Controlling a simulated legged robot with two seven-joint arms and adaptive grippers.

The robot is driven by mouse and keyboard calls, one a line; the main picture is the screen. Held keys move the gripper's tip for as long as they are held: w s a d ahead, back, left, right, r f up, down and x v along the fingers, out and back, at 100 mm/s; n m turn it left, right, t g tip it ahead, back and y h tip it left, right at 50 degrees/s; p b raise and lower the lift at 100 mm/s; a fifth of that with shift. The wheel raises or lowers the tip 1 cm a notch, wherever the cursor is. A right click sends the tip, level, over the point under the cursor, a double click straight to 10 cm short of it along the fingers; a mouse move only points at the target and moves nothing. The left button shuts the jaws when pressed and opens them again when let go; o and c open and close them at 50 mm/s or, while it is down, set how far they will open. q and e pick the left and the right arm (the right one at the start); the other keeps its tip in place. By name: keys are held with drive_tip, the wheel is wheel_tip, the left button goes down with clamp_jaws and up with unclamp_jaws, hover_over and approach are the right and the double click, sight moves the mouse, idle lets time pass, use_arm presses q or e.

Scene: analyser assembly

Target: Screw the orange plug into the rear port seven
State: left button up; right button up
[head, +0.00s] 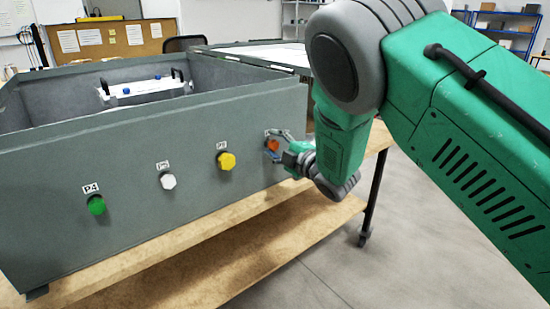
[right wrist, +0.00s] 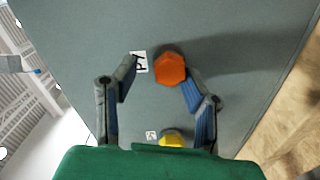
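The orange plug (head: 272,146) is at the right end of the grey box's front wall, beside a small label. In the right wrist view the orange plug (right wrist: 170,69) shows its hexagonal head against the wall, next to a label reading P7 (right wrist: 139,62). How deep it sits in the port cannot be seen. My right gripper (head: 275,145) is at the plug. In the right wrist view its fingers (right wrist: 158,85) are apart, one on either side of the plug's near end, with visible gaps and no clear grip. My left gripper is not in view.
A yellow plug (head: 226,161), a white plug (head: 168,181) and a green plug (head: 96,205) sit along the same wall of the grey box (head: 130,235). A white unit (head: 145,90) stands inside the box. The box rests on a wooden table (head: 290,192).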

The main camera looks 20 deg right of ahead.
drive_tip(key=shift+o, duration=0.5)
drive_tip(key=shift+p, duration=0.35)
drive_tip(key=n+b, duration=0.2)
drive_tip(key=shift+f+n+b, duration=0.3)
drive_tip(key=shift+b, duration=0.05)
drive_tip(key=shift+a+r, duration=0.15)
drive_tip(key=shift+r, duration=0.1)
